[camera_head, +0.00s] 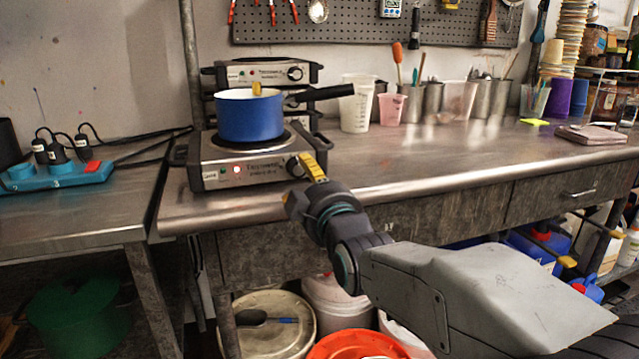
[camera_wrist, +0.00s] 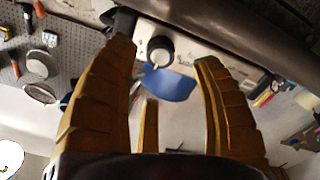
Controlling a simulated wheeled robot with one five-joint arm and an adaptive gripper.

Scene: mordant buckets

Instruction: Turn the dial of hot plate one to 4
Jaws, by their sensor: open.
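The front hot plate (camera_head: 215,172) is a steel box near the table's front edge, with a lit red light on its panel and a blue pot (camera_head: 250,118) on top. Its dial (camera_head: 294,167) is at the right end of the panel, partly hidden by my gripper (camera_head: 312,166). In the wrist view the round dial (camera_wrist: 160,49) with a pale pointer lies between and just beyond the fingertips of my gripper (camera_wrist: 168,65). The yellow fingers are open and show a gap on both sides of the dial. I cannot read the dial's setting.
A second hot plate (camera_head: 268,73) with its own dial stands behind. The pot's black handle (camera_head: 325,94) points right, above my gripper. Cups (camera_head: 390,108) and tool pots stand farther right. The table's front right is clear. A blue power strip (camera_head: 55,176) lies left.

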